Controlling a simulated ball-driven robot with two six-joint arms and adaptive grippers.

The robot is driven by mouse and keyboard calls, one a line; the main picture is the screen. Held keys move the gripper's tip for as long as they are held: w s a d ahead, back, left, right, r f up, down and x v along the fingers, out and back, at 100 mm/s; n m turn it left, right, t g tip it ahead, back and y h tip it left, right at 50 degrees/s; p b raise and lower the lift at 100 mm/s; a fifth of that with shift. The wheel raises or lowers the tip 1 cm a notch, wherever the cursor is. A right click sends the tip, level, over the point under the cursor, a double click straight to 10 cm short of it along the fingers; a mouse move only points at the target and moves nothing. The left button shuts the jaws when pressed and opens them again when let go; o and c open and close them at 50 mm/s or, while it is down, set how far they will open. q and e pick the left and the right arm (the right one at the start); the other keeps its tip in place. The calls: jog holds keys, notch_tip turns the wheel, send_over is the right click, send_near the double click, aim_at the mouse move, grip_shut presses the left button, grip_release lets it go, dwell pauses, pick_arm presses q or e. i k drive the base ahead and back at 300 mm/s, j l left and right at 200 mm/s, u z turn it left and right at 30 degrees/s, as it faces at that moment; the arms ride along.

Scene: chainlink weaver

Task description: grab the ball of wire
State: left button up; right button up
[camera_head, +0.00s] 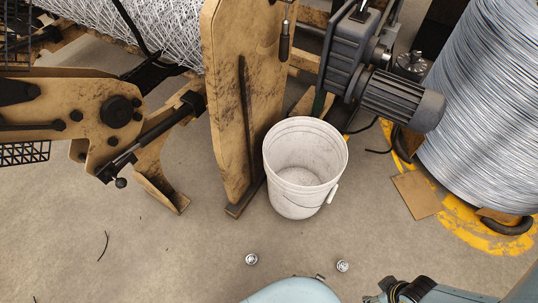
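Two small silvery, round clumps lie on the concrete floor near the bottom middle. The left clump (251,259) and the right clump (342,266) both look like small balls of wire, but they are too small to tell for sure. They lie apart from each other, in front of the white bucket. Part of my light blue body and a blue and black arm part show along the bottom edge. I see no fingertips of either gripper.
An empty-looking white bucket (304,143) stands beside a worn yellow machine panel (240,100). A motor (402,98) juts out above the floor. A large wire spool (490,100) stands at right by a cardboard piece (416,194). Floor at lower left is mostly clear.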

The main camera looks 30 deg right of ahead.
aim_at(251, 258)
jog(key=k+l, duration=0.15)
jog(key=k, duration=0.3)
jog(key=k+l, duration=0.15)
jog(key=k, duration=0.3)
jog(key=i+l+u, duration=0.3)
jog(key=u, duration=0.15)
jog(key=i+l+u, duration=0.25)
jog(key=l+u, duration=0.2)
jog(key=i+j, duration=0.05)
jog(key=j, duration=0.05)
